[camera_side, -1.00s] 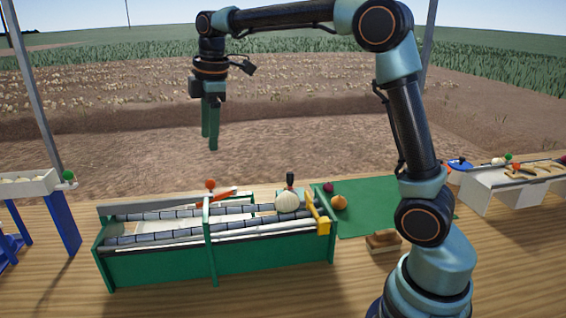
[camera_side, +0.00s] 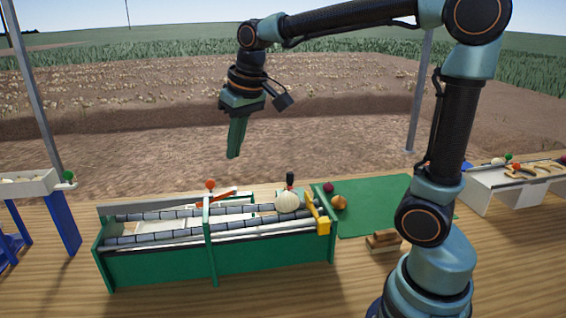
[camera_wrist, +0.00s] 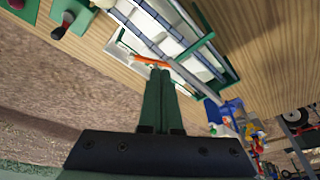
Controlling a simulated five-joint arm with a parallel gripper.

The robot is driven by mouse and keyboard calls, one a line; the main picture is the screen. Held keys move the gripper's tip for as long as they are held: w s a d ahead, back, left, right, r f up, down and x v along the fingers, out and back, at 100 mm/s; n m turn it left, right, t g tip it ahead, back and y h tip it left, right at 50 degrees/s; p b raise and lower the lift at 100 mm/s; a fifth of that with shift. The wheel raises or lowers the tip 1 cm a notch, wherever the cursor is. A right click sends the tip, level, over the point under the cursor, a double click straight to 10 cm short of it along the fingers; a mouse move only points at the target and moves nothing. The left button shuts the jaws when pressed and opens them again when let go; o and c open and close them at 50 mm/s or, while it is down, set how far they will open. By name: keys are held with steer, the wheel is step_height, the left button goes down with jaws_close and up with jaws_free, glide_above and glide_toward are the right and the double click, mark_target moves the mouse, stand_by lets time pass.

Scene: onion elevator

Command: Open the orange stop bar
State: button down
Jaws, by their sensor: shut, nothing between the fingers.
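The orange stop bar (camera_side: 216,197) lies at a slant at the back of the green-framed roller elevator (camera_side: 150,265), with an orange ball knob (camera_side: 210,184) by it. The bar also shows in the wrist view (camera_wrist: 148,61), just beyond my fingertips in the picture. My gripper (camera_side: 233,156) is shut and empty, pointing down and slightly tilted, in the air above the back of the elevator. Its green fingers lie side by side in the wrist view (camera_wrist: 160,71), and I see no contact with the bar. A white onion (camera_side: 287,202) rests on the rollers at the right.
A black-topped handle (camera_side: 290,179) stands behind the white onion. A yellow piece (camera_side: 323,226) is at the elevator's right end. A green mat (camera_side: 375,215) holds a red onion (camera_side: 328,188) and a brown onion (camera_side: 339,203). A wooden block (camera_side: 384,240) lies in front.

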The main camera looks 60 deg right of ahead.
mark_target(209, 182)
steer(key=w+f, duration=0.6)
steer(key=f, duration=0.4)
steer(key=shift+w+d, duration=0.35)
steer(key=shift+w+a+m, duration=0.1)
steer(key=shift+w+m, duration=0.35)
steer(key=shift+m, duration=0.25)
steer(key=shift+w, duration=1.2)
steer(key=shift+r, duration=0.1)
